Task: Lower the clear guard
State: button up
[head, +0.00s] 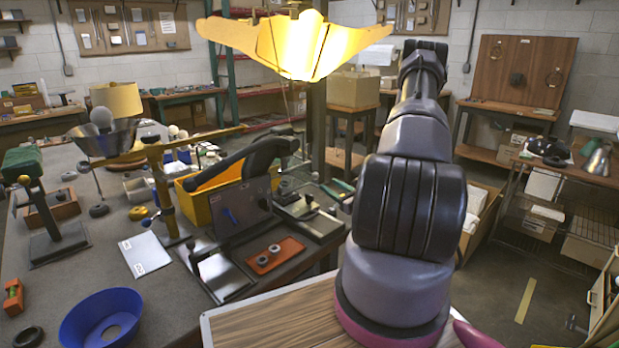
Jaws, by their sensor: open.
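A see-through greyish panel that looks like the clear guard (255,198) stands roughly upright near the right edge of the grey worktable. A blue handle (229,215) shows on it, and a small pale label is at its upper corner. A metal base (222,277) lies in front of and below the panel. A black curved lever-like part (268,155) rises behind it; I cannot tell how they join. My arm rises at the right and leans away from the guard in the picture. My gripper is not seen, so its place relative to the guard is hidden.
A yellow bin (196,205) stands behind the panel. An orange tray (275,256) with small round parts lies to its right. A white sheet (145,254) and blue bowl (101,318) lie left. A glowing yellow lampshade (290,42) hangs above. Floor shows at right.

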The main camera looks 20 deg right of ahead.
aim_at(318, 177)
jog(key=w, duration=0.3)
jog(key=w+a, duration=0.1)
jog(key=w, duration=0.5)
jog(key=shift+a, duration=0.25)
grip_shut()
dwell(0.9)
